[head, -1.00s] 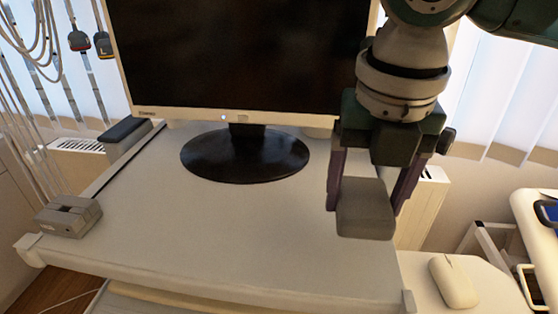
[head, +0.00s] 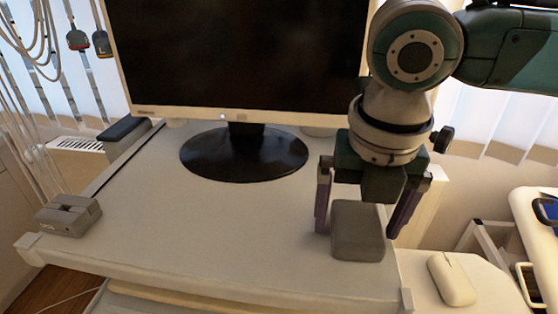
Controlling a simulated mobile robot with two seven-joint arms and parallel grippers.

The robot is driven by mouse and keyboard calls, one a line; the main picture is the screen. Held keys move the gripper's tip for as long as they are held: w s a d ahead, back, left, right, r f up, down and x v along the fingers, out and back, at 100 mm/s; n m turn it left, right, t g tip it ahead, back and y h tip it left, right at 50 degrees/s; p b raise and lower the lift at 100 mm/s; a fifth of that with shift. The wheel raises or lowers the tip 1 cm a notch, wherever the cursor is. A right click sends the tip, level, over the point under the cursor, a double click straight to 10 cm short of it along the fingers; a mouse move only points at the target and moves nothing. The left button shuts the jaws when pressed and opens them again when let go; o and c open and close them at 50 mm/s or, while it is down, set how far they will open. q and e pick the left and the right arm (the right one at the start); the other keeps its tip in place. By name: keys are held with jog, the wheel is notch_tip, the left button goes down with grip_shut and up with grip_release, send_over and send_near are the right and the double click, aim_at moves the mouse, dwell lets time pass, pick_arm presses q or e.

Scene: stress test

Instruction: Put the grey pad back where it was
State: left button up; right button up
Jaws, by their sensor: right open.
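The grey pad (head: 357,232) is a rounded block near the right front of the white cart top (head: 215,228). It appears to rest on that surface, close to the right edge. My right gripper (head: 355,226) points down over the pad with its two purple fingers apart, one on each side. A gap shows between the left finger and the pad; the right finger stands just beyond the pad's right side. The gripper is open. My left gripper is out of view.
A monitor (head: 240,55) stands on a round black base (head: 244,155) at the back. A grey clamp-like block (head: 68,215) sits at the left front corner. A white mouse (head: 452,280) lies on a lower surface at right. The middle front of the cart top is clear.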

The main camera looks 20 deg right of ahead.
aim_at(360, 233)
jog(key=shift+r, duration=0.1)
notch_tip(360, 233, up, 12)
jog(key=s, duration=0.1)
jog(key=shift+s+a, duration=0.25)
jog(key=shift+a, duration=0.2)
